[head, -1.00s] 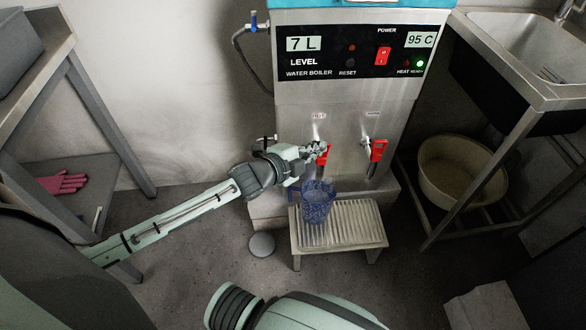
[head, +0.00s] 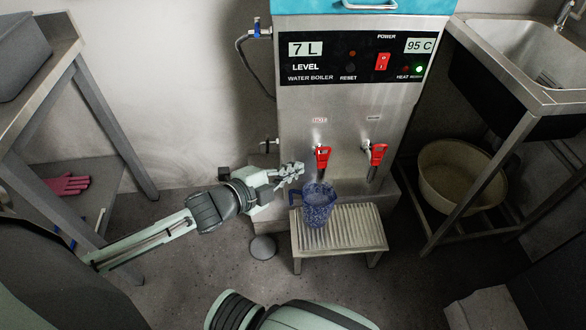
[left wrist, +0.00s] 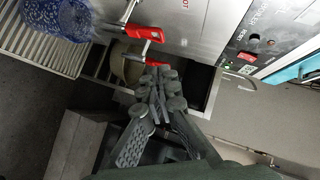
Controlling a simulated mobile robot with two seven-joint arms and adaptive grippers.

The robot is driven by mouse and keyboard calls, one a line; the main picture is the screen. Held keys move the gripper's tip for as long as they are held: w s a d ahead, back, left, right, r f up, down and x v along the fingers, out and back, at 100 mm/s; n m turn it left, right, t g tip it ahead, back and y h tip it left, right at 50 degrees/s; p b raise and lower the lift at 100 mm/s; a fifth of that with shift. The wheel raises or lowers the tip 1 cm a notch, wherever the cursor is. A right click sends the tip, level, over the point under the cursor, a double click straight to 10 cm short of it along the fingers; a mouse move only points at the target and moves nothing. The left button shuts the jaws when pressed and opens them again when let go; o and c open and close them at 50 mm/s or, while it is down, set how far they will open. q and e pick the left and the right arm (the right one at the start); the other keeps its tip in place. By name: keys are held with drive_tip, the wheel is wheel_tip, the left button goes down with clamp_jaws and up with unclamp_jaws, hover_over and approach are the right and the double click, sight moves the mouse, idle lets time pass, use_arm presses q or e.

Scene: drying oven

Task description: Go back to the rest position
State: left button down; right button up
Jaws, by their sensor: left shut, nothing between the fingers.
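My left gripper (head: 291,171) is shut and empty in the head view, left of the water boiler's left red tap (head: 322,155) and apart from it. In the left wrist view its fingers (left wrist: 158,75) are together with nothing between them. A blue speckled jug (head: 318,206) stands upright on the slatted drip stand (head: 366,232) below the left tap. The jug also shows at the upper left of the left wrist view (left wrist: 55,20). The right gripper is not in view.
The water boiler (head: 350,105) stands against the back wall with a second red tap (head: 377,153). A sink (head: 515,50) and a beige basin (head: 460,175) are at the right. A shelf rack (head: 75,100) with a pink glove (head: 65,185) is at the left. Floor between is mostly clear.

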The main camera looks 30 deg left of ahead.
use_arm(q)
drive_tip(key=s+a+f+n+g+y, duration=0.25)
drive_tip(key=a+f+n, duration=0.25)
drive_tip(key=f, duration=0.5)
drive_tip(key=s+f+n+g+y, duration=0.3)
drive_tip(key=s+f+n+g, duration=0.5)
drive_tip(key=s+f, duration=1.1)
drive_tip(key=shift+f+n+g, duration=0.35)
drive_tip(key=shift+f+n, duration=0.5)
drive_tip(key=shift+n, duration=0.35)
